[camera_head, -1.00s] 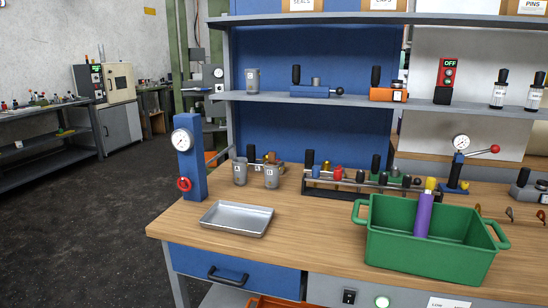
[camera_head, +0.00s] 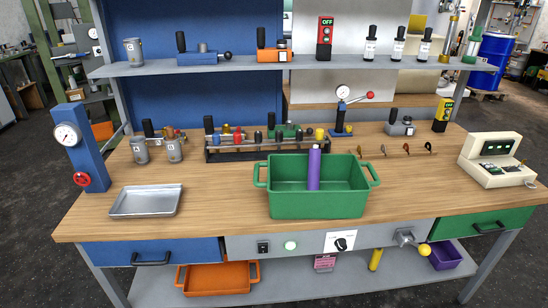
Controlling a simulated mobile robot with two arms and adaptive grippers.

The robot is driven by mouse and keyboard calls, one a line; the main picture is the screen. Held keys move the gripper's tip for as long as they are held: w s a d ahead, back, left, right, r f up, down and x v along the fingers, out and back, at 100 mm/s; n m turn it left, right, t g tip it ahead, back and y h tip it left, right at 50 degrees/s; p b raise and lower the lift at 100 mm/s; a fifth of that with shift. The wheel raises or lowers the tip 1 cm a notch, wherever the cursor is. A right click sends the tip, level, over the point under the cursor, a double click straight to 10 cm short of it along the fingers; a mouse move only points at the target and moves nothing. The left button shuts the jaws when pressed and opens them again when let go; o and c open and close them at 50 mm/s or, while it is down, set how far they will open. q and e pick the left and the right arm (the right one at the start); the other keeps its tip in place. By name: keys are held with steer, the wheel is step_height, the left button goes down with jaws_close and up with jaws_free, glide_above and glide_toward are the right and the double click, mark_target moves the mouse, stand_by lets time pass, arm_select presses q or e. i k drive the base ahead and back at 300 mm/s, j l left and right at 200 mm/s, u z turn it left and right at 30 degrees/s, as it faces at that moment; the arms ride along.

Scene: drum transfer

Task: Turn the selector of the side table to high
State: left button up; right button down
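A selector with a black knob (camera_head: 340,244) sits on a white plate on the grey front panel of the wooden workbench (camera_head: 420,195). The knob looks tilted, but the plate's lettering is too small to read now, so I cannot tell its setting. Neither of my grippers is in view.
A green crate (camera_head: 318,204) with a purple bottle (camera_head: 314,168) stands at the bench's front, above the selector. A black switch (camera_head: 263,247), a lit button (camera_head: 291,245) and a yellow-knobbed lever (camera_head: 410,241) flank the selector. A metal tray (camera_head: 146,202) lies left. Dark floor shows both sides.

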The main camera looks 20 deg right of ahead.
mark_target(338, 241)
steer(key=z, duration=1.2)
